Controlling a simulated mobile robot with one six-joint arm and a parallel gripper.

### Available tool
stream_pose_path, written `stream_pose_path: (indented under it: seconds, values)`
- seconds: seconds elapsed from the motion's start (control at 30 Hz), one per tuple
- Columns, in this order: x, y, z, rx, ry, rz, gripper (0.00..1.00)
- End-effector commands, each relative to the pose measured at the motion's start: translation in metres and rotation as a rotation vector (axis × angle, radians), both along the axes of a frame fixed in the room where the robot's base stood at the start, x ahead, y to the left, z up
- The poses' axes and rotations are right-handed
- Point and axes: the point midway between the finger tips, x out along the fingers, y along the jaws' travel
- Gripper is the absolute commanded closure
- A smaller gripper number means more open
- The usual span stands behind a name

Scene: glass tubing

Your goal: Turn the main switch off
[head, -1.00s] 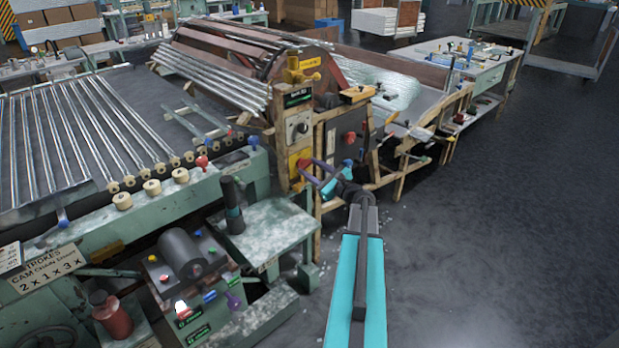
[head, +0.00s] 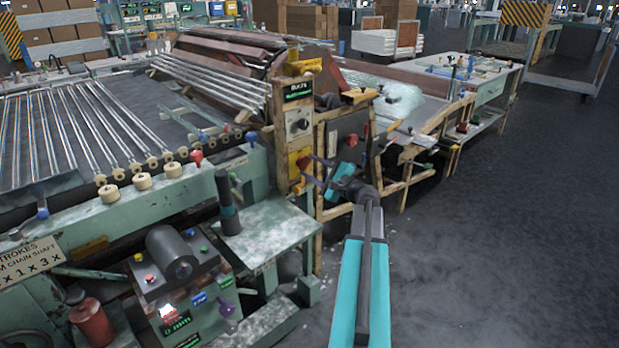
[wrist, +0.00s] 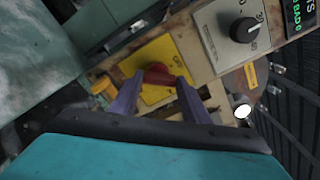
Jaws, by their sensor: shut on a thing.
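The main switch appears to be the red knob (wrist: 157,75) on a yellow plate (wrist: 155,55) in the wrist view. My gripper (wrist: 157,85) has its two purple fingers on either side of this knob and is shut on it. The knob's handle lies across between the fingertips. In the head view, the yellow plate (head: 299,160) sits low on the wooden post of the machine. My gripper (head: 312,168) reaches it from the right, and its fingers partly hide the knob there.
A grey box with a black dial (wrist: 245,30) and a lit green display (wrist: 298,18) sit close beside the switch. A green table (head: 262,232) stands left of my arm. Wooden frame posts (head: 405,185) stand to the right. The floor (head: 500,240) at right is clear.

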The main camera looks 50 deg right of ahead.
Motion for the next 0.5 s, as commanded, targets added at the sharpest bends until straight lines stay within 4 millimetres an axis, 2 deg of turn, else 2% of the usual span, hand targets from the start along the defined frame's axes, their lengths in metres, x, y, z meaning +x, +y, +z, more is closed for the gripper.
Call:
stream_pose_path:
  seconds: [0.5]
  values:
    - [0.0035, 0.0022, -0.0005, -0.325, 0.014, 0.002, 0.8]
